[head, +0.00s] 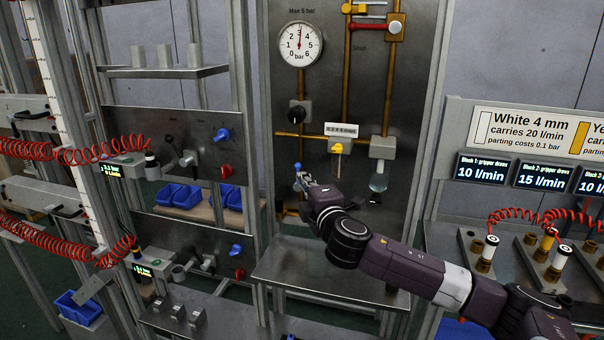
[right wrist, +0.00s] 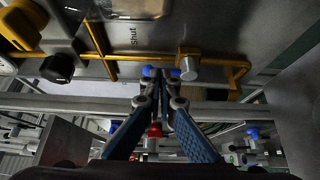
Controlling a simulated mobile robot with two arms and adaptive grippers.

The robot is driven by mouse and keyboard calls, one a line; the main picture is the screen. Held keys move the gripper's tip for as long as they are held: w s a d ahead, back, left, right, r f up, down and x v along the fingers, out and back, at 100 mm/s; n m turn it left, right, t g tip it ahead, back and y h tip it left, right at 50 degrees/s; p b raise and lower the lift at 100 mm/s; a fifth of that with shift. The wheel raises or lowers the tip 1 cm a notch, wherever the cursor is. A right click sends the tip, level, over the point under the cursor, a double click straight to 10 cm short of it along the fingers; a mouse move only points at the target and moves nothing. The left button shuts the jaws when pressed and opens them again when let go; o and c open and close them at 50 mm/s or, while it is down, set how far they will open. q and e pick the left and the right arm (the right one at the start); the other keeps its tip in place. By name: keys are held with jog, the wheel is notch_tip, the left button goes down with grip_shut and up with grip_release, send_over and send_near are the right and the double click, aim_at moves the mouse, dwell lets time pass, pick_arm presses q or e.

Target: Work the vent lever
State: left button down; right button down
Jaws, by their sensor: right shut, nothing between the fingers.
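No part is clearly labelled as the vent lever, so I cannot tell which one it is. The steel panel (head: 345,80) carries a yellow lever (head: 338,148), a black knob (head: 297,113) and, at the top, a red-handled lever (head: 368,27). My right gripper (head: 302,180) is low in front of the panel, below the black knob, shut and empty. Contact cannot be told. The gripper hides part of the lower panel. My left gripper is out of view.
A round gauge (head: 300,44) is on the panel, and a clear bowl (head: 379,182) hangs right of my gripper. A metal shelf (head: 330,285) sits below my arm. Red coiled hoses (head: 60,148) and blue bins (head: 180,195) are left; hose blocks (head: 485,258) stand right.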

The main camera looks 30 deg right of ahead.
jog(key=shift+x, duration=0.85)
